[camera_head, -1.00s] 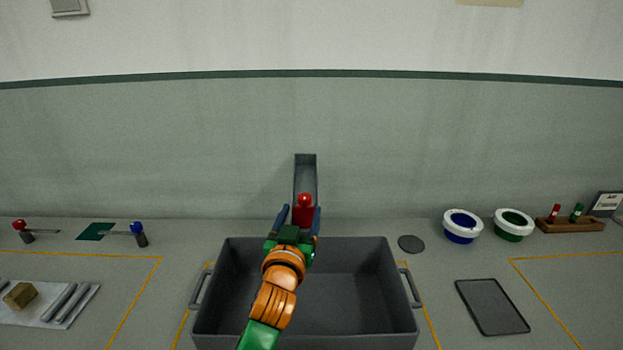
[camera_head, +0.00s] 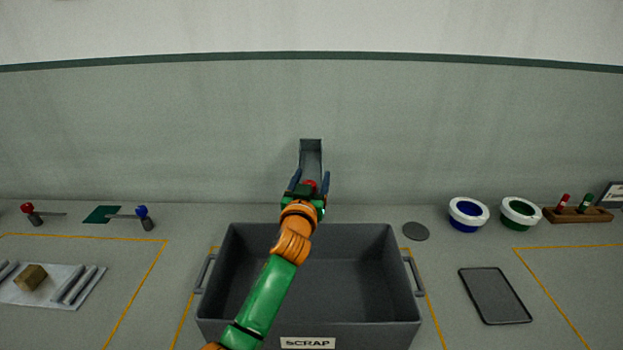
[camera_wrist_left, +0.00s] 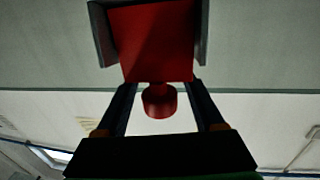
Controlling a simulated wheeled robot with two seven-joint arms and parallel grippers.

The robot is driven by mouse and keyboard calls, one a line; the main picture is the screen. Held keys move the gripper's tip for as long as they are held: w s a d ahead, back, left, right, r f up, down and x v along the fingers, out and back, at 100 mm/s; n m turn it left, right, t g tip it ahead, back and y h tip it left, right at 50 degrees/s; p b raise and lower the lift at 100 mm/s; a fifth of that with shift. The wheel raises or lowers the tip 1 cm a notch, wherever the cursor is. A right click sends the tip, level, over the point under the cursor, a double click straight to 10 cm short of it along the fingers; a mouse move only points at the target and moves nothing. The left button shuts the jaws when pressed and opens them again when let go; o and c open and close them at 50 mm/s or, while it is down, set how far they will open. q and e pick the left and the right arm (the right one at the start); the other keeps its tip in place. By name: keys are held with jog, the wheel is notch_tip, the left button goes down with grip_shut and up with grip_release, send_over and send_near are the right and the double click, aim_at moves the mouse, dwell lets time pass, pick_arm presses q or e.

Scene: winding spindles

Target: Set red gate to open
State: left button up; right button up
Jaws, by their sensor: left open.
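The red gate sits at the near end of a grey chute (camera_head: 311,150) at the back wall. In the head view its red knob (camera_head: 310,185) shows, while my left gripper (camera_head: 311,178) hides most of its plate. In the left wrist view, the red plate (camera_wrist_left: 155,45) fills the chute end, and the round red knob (camera_wrist_left: 160,102) sticks out from it. My left gripper's fingers (camera_wrist_left: 162,92) are open, one on each side of the knob, with visible gaps. My right gripper is out of view.
A grey scrap bin (camera_head: 390,250) stands below my left arm. Small levers with a red knob (camera_head: 27,208) and a blue knob (camera_head: 141,211) are at left. Blue (camera_head: 468,214) and green (camera_head: 520,212) round containers and a dark tablet-like plate (camera_head: 495,296) lie at right.

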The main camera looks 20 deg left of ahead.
pick_arm(q)
grip_shut()
dwell(0.3)
dwell(1.0)
